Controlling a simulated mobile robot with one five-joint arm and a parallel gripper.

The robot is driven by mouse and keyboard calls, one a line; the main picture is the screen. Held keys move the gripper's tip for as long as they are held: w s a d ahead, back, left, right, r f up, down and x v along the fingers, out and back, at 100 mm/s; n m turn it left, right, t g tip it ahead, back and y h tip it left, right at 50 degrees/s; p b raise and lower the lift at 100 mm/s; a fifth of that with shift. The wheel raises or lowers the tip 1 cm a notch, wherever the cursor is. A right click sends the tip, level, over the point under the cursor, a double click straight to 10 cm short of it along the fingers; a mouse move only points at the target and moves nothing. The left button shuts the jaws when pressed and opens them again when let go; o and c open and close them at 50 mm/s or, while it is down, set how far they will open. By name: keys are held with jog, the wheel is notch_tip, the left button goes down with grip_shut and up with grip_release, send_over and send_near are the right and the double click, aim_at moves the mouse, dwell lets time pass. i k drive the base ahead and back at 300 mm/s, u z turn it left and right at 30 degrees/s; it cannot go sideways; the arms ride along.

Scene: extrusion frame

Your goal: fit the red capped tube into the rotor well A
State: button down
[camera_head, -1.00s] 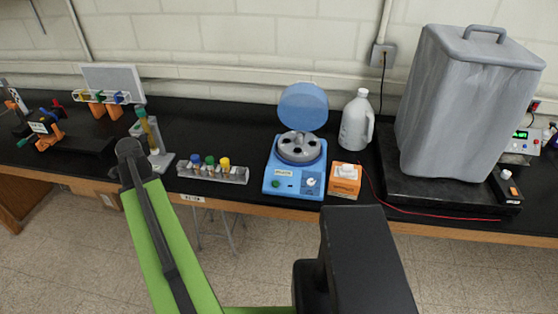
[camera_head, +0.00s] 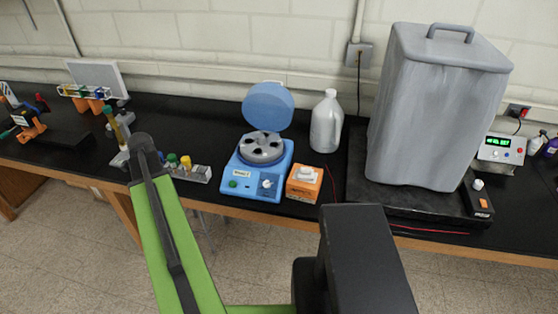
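The blue centrifuge (camera_head: 252,187) stands on the black bench with its round lid (camera_head: 268,107) raised. Its grey rotor (camera_head: 261,149) shows several dark wells; I cannot read which is well A. A small red item (camera_head: 41,104) shows at the far left by an orange-and-black device; I cannot tell whether it is the red capped tube. A clear rack (camera_head: 199,173) left of the centrifuge holds tubes with green (camera_head: 172,159) and yellow (camera_head: 186,162) caps, partly behind my green arm. My gripper is not in view.
An orange box (camera_head: 304,183) sits right of the centrifuge, with a white jug (camera_head: 326,122) behind it. A large grey covered bin (camera_head: 432,110) stands on a black base at right. A white-backed rack (camera_head: 97,80) of tubes stands at back left. Floor in front is clear.

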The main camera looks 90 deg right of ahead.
aim_at(263, 148)
jog(key=k, duration=1.7)
jog(key=z, duration=0.35)
